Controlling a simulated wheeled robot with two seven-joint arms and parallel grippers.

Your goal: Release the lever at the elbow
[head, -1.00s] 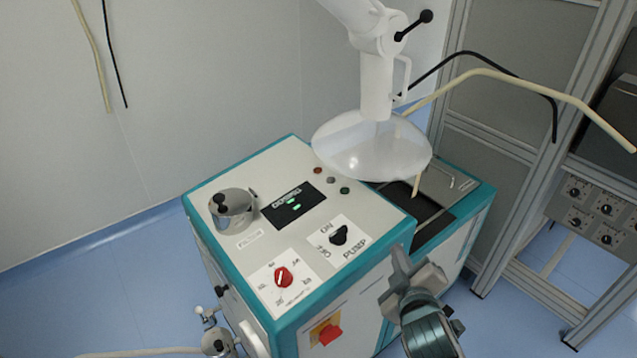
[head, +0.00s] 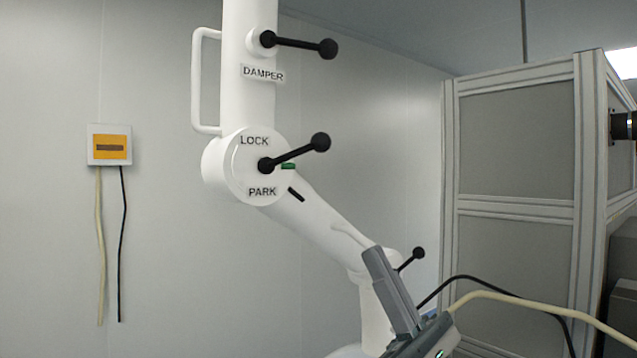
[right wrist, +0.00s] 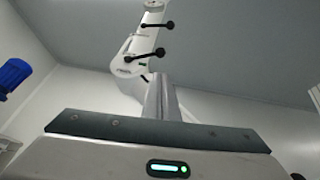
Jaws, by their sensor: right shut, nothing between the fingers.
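The elbow lever (head: 297,152) is a black rod with ball ends on the round white elbow joint (head: 236,180), between the words LOCK and PARK. It points right and slightly up, near a small green mark. In the right wrist view the elbow lever (right wrist: 143,54) shows small, beyond my gripper. My right gripper (head: 378,262) is in the lower right of the head view, below and right of the lever and apart from it. Its fingers are closed together and empty; they also show in the right wrist view (right wrist: 160,88). My left gripper is not in view.
A DAMPER lever (head: 298,45) sits higher on the white arm, beside a loop handle (head: 197,85) on its left. A third lever (head: 412,259) is at the lower joint, close to my right gripper. A framed cabinet (head: 515,150) and hoses stand at the right.

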